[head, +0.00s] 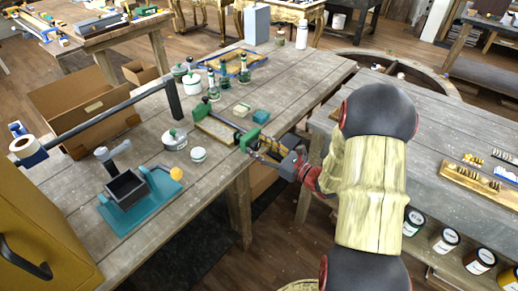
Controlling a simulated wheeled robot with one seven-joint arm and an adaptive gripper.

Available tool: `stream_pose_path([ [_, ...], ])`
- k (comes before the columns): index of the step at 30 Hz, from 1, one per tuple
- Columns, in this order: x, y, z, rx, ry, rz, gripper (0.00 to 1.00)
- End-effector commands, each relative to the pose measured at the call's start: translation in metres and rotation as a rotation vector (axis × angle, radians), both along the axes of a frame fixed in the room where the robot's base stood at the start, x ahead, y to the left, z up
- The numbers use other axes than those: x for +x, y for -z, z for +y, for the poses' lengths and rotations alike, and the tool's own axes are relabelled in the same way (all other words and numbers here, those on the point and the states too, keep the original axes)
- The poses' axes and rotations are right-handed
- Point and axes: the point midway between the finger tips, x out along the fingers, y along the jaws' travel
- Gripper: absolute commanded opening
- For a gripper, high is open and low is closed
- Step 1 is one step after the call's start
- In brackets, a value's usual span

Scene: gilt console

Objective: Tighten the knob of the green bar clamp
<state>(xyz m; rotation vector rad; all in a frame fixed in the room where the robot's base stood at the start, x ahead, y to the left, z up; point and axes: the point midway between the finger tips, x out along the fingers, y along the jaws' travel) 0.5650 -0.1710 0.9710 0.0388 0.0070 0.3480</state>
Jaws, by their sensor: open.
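The green bar clamp (248,138) is on the wooden workbench (150,151), near its right edge. Its dark bar runs up and left to another green part, alongside a tan board (216,132). My gripper (263,148) comes in from the right, its fingers open close beside the clamp's near green jaw. The clamp's knob is too small and too covered by the fingers to make out. I cannot tell whether the fingers touch it.
Several lidded jars and green bottles (214,87) stand behind the clamp. A grey lidded pot (174,139) and a small jar (198,154) stand to its left. A teal-based vise (136,190) stands farther left. A second bench (448,140) lies right of my arm.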

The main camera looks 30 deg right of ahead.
Motion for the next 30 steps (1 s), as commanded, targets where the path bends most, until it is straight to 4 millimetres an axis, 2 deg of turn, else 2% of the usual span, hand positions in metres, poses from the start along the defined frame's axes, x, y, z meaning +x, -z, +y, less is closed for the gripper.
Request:
stream_pose_path([
  [8,0.0016,-0.0002,0.0007,0.001,0.000,0.000,0.49],
  [30,0.0013,0.0000,0.0006,0.001,0.000,0.000,0.07],
])
